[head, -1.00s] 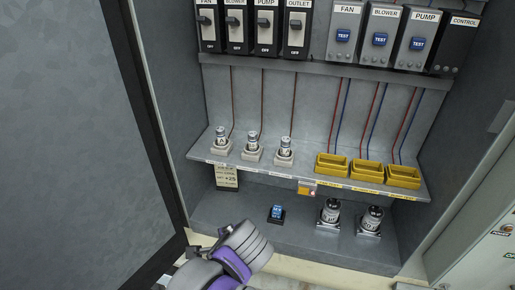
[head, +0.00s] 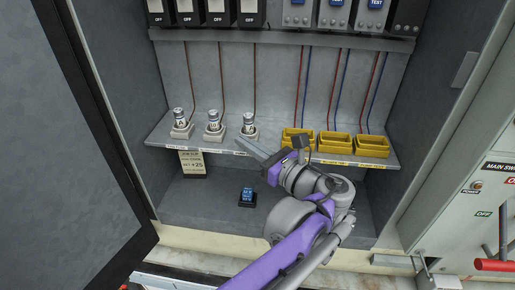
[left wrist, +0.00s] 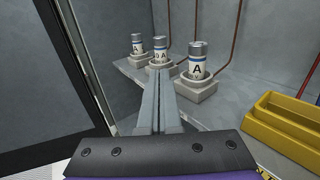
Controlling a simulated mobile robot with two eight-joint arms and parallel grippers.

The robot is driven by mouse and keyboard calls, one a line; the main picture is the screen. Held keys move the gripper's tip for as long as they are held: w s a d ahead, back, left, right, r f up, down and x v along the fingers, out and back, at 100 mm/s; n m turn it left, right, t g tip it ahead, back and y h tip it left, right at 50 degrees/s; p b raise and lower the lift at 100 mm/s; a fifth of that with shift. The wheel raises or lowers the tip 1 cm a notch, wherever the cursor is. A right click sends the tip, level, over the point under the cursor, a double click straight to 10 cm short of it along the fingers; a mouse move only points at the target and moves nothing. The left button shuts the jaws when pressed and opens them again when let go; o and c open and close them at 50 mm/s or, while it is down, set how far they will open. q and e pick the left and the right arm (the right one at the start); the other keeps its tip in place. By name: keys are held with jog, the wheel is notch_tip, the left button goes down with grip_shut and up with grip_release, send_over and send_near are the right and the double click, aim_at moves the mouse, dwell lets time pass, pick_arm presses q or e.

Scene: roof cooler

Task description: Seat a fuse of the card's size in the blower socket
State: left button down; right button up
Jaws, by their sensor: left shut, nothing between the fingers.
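I cannot read the socket labels, so the blower socket is not certain. A card (head: 192,162) reading "+25" hangs below the shelf's left end. My left gripper (head: 239,141) is shut and empty, its tips at the shelf front by the right socket; its fingers (left wrist: 159,75) point toward the sockets. My right gripper is out of view.
Yellow bins (head: 297,138), (head: 333,146) and (head: 371,146) line the shelf's right side; their insides are not clear. A small blue device (head: 247,195) stands on the cabinet floor. The open door (head: 60,150) bounds the left, a switch panel (head: 475,190) the right.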

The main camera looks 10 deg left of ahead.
aim_at(216, 124)
pick_arm(q)
jog(key=p+x, duration=0.1)
jog(key=x, duration=0.6)
jog(key=shift+w+a, duration=0.25)
jog(key=shift+a, duration=0.1)
jog(key=shift+x, duration=0.85)
jog(key=shift+a+r, duration=0.1)
jog(key=shift+r, duration=0.05)
jog(key=shift+s, duration=0.15)
